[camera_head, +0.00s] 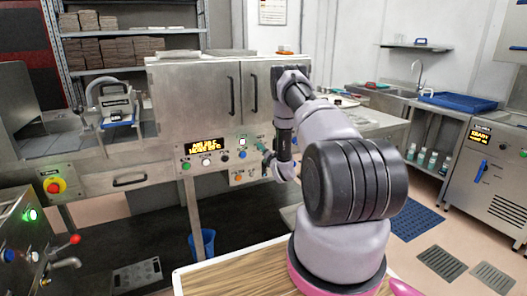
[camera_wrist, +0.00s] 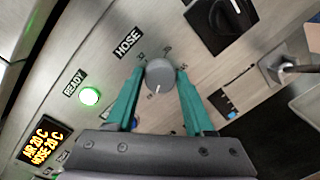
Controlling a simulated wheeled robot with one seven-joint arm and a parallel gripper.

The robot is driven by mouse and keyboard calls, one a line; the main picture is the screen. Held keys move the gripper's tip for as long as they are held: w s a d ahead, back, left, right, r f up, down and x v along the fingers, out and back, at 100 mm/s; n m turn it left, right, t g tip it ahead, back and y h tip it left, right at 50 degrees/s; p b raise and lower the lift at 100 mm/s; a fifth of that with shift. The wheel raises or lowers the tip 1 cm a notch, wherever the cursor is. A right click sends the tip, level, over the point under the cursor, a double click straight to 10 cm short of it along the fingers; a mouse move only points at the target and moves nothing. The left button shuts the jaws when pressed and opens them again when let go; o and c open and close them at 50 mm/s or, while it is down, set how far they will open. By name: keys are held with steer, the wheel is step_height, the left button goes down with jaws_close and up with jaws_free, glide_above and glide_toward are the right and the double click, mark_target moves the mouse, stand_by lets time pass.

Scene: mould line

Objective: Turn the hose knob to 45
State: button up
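The grey round hose knob (camera_wrist: 160,74) sits on the metal control panel beside the printed HOSE label (camera_wrist: 128,42). Its pale pointer mark faces down in the wrist view. Small scale numbers ring it, too small to read surely and partly covered. My gripper (camera_wrist: 161,76) has its two teal fingers on opposite sides of the knob, tips close to its edges. I cannot tell whether they touch it. In the head view my gripper (camera_head: 267,158) is at the panel's right part, and the knob is not clear there.
A lit green READY lamp (camera_wrist: 89,96) and an orange display (camera_wrist: 44,140) are left of the knob. A black knob (camera_wrist: 224,20) and a metal toggle (camera_wrist: 285,69) are to the right. A blue bin (camera_head: 202,243) stands below the panel.

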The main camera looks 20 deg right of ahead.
jaws_close()
